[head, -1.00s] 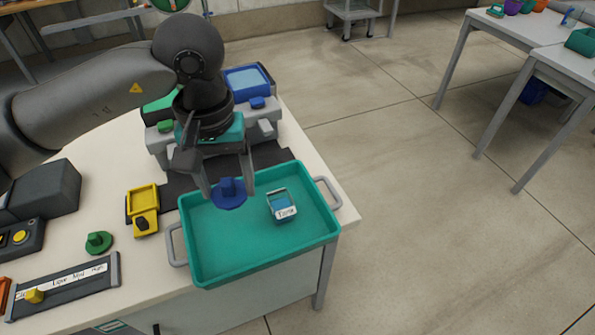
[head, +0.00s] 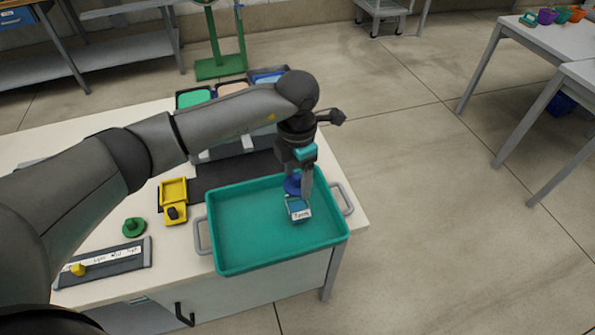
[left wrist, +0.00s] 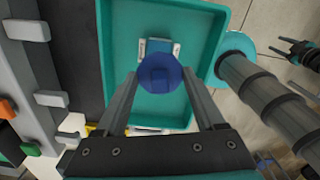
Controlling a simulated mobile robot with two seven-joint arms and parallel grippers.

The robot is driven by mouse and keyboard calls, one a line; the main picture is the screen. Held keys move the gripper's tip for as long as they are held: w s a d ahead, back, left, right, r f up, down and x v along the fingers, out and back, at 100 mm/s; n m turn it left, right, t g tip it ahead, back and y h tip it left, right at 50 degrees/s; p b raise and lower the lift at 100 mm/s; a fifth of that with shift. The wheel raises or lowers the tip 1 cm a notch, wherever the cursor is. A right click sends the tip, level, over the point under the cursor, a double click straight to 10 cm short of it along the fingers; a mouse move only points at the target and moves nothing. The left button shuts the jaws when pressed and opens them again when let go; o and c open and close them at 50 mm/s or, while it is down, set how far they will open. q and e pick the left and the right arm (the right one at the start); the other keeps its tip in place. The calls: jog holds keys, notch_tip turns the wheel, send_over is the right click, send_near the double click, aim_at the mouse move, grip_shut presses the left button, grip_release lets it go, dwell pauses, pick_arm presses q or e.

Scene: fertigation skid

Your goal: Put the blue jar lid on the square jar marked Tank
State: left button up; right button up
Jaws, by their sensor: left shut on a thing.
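My left gripper (head: 299,184) is shut on the blue jar lid (head: 292,185), a round disc with a knob. The lid also shows between the fingers in the left wrist view (left wrist: 160,73). The square jar marked Tank (head: 298,210) stands in the teal tray, near its right end, with its label facing front. In the left wrist view the jar (left wrist: 158,46) is partly covered by the lid. The lid is held above the jar and close to it; the exact gap and alignment are hard to tell.
The teal tray (head: 240,262) has raised walls and grey end handles; its left part is empty. A yellow holder (head: 173,190), a green knobbed lid (head: 134,227) and a labelled grey strip (head: 120,262) lie to the left. Coloured bins (head: 194,97) stand behind.

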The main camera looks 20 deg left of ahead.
aim_at(297, 194)
pick_arm(q)
jog(key=n, duration=0.1)
jog(key=f+n, duration=0.1)
jog(key=n, duration=0.1)
jog(key=shift+w+f+p, duration=0.15)
jog(key=shift+p, duration=0.15)
jog(key=shift+f+b, duration=2.15)
jog(key=shift+f, duration=0.5)
jog(key=o, duration=1.3)
jog(key=shift+r+p, duration=2.85)
jog(key=shift+r, duration=0.75)
jog(key=shift+f, duration=0.1)
